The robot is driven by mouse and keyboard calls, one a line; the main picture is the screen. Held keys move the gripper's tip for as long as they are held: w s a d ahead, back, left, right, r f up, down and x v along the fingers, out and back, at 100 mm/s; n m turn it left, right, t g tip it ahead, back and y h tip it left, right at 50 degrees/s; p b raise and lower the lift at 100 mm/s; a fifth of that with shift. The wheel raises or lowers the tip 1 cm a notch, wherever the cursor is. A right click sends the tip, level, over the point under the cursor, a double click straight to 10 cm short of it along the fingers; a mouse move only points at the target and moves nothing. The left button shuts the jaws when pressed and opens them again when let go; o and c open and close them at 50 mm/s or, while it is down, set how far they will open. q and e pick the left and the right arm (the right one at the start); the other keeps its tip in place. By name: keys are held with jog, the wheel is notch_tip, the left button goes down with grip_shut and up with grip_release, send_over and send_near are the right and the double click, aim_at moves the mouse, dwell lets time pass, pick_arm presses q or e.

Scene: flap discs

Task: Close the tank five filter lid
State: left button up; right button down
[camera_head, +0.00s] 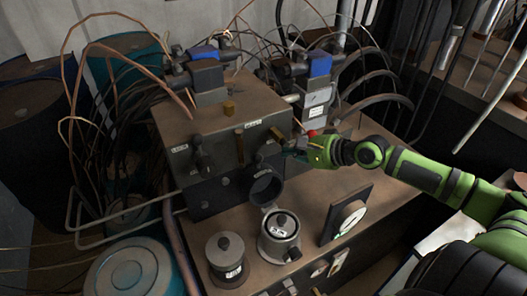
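My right gripper (297,155) is up and to the right of the disc, near the front right of the grey box and apart from the disc. Its fingers are small and dark here, so their opening is unclear. My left gripper is not in view.
A second canister (226,264) with a knobbed top stands to the left. Blue-rimmed drums (135,268) are at left.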

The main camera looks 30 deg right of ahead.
aim_at(261, 178)
jog(key=p+x, duration=0.1)
jog(key=x, duration=0.7)
jog(key=shift+w+a, duration=0.1)
jog(key=shift+w, duration=0.1)
jog(key=shift+w+a+f, duration=0.1)
jog(key=shift+w+f, duration=0.05)
jog(key=shift+w, duration=0.05)
jog(key=shift+w+f, duration=0.1)
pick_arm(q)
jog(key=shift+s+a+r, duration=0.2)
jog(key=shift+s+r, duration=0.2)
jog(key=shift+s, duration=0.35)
